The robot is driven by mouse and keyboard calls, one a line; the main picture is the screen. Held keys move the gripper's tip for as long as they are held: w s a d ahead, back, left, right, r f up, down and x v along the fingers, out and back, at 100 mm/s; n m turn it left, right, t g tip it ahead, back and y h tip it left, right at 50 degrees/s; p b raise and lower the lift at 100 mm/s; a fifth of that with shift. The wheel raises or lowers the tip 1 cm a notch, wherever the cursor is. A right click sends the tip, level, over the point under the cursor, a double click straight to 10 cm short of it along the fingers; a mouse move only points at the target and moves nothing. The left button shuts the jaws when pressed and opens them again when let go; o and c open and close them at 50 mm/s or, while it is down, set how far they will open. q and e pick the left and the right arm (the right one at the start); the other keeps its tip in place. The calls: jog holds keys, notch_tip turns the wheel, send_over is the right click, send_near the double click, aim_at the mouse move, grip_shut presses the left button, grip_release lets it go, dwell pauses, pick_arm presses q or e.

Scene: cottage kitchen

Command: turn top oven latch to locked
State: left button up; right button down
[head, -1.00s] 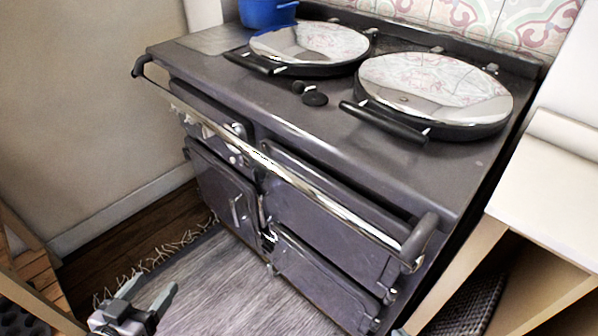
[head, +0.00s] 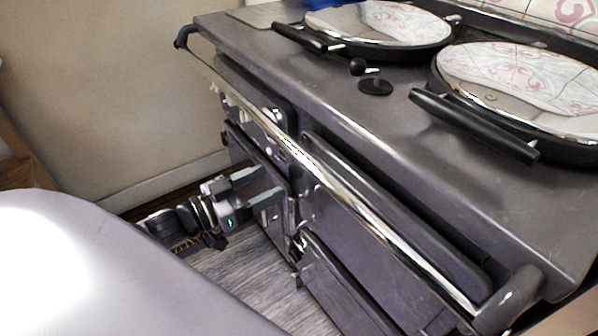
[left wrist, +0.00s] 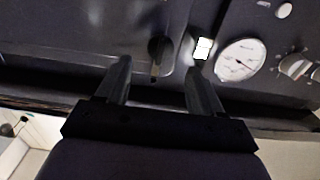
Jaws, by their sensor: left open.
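The oven range is dark grey, with its top oven door (head: 385,205) on the right of the front in the head view. My left gripper (head: 270,187) is in front of the left-hand doors, below the chrome rail, with its jaws apart and empty. In the left wrist view a small dark upright latch (left wrist: 157,55) shows on the dark front, between the open fingers (left wrist: 158,68) in the picture; I cannot tell how far off it is. In the head view I cannot make this latch out clearly. My right gripper is not in view.
A chrome rail (head: 345,195) runs along the range front above the doors. A round white gauge (left wrist: 240,60) is right of the latch in the wrist view. Two shiny hotplate lids (head: 380,25) with black handles are on top. Grey wooden floor (head: 255,275) lies below.

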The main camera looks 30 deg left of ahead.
aim_at(288, 173)
pick_arm(q)
jog(key=shift+b+x, duration=0.6)
jog(key=shift+x, duration=2.6)
grip_shut()
